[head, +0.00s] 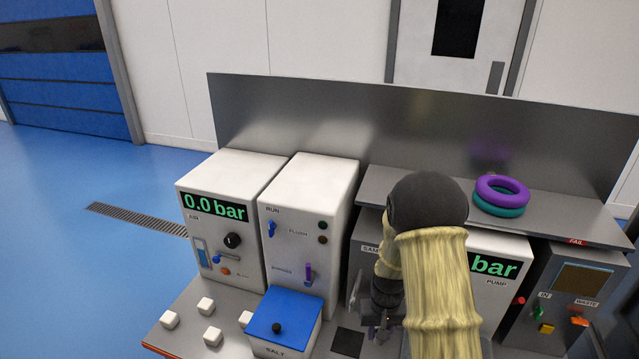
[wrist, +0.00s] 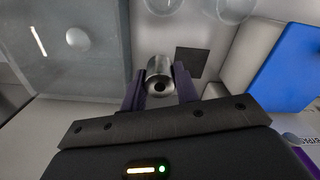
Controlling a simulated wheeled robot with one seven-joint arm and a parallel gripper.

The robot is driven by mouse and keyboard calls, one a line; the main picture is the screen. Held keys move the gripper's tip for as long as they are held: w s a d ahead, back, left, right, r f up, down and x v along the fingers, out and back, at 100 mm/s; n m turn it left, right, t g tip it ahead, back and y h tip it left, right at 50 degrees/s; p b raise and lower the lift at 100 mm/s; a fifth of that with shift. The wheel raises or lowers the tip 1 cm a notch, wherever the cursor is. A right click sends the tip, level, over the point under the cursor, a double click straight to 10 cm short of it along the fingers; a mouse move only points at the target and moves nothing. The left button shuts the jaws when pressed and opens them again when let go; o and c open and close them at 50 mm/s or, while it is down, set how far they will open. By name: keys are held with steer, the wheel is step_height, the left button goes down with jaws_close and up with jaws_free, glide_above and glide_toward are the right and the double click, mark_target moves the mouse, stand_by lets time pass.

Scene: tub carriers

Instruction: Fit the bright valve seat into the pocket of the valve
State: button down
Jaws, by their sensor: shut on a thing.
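In the wrist view, a shiny metal cylinder (wrist: 160,76) with a dark round hole in its near end sits between my fingers; it looks like the bright valve seat. My gripper (wrist: 160,88) is shut on it, one dark purple finger on each side. In the head view my gripper (head: 375,325) is low, in front of the grey cabinets, and largely hidden by my arm. The piece cannot be made out there. I cannot pick out the valve or its pocket in either view.
A dark square (wrist: 190,62) lies just beyond the piece. A blue-lidded box marked SALT (head: 284,318) and several white cubes (head: 205,306) stand left of my arm. Clear round vessels (wrist: 235,8) show at the wrist view's top. Purple and teal rings (head: 502,190) lie on the shelf.

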step_height(320, 180, down, 14)
steer(key=b, duration=0.6)
steer(key=shift+r, duration=0.15)
steer(key=shift+r, duration=0.15)
steer(key=shift+w+r+p, duration=0.1)
steer(key=shift+r+p, duration=0.25)
step_height(320, 180, up, 13)
steer(key=p, duration=0.5)
steer(key=shift+r, duration=0.15)
step_height(320, 180, down, 14)
steer(key=b, duration=0.5)
